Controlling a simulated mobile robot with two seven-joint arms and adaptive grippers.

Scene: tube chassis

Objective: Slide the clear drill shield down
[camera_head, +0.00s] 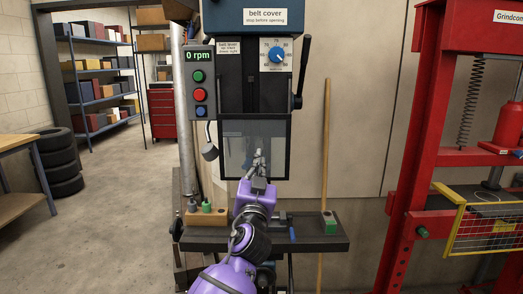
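The clear drill shield (236,140) is a see-through panel in a dark frame, below the drill press head. It hangs in front of the chuck area, with its lower edge above the drill table (195,236). My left gripper (258,156), on a purple arm from below, is at the lower middle of the shield. Its grey fingers look close together. I cannot tell whether they touch the shield or grip its edge. My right gripper is not in view.
The drill head has a control box (199,84) reading 0 rpm and a feed lever (303,70). A padlock-like part (210,150) hangs left of the shield. A wooden pole (325,150) and red press (408,170) stand right.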

